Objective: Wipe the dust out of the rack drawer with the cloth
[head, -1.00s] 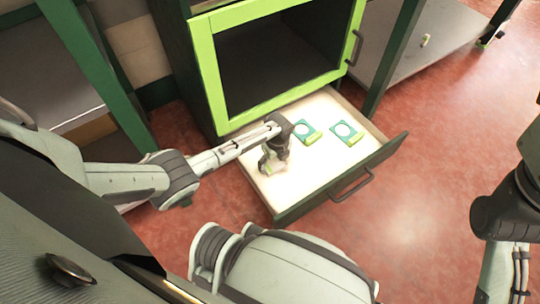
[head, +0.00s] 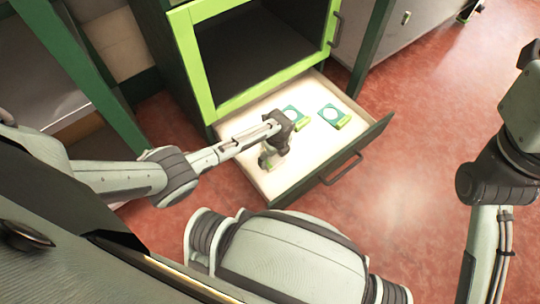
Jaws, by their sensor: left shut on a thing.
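The rack drawer (head: 362,146) is pulled open below a dark compartment with a light green frame. Its floor looks pale. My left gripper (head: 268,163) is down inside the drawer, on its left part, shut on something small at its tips. That thing is mostly hidden; I cannot make out clearly that it is the cloth. Any dust is hard to tell from the bright floor. My right arm is at the right edge; its gripper is out of the picture.
Two teal and green pieces with pale round centres lie in the drawer, one nearer the gripper (head: 304,125) and one to the right (head: 342,124). The drawer front has a dark handle (head: 342,169). Red floor (head: 420,130) is clear to the right.

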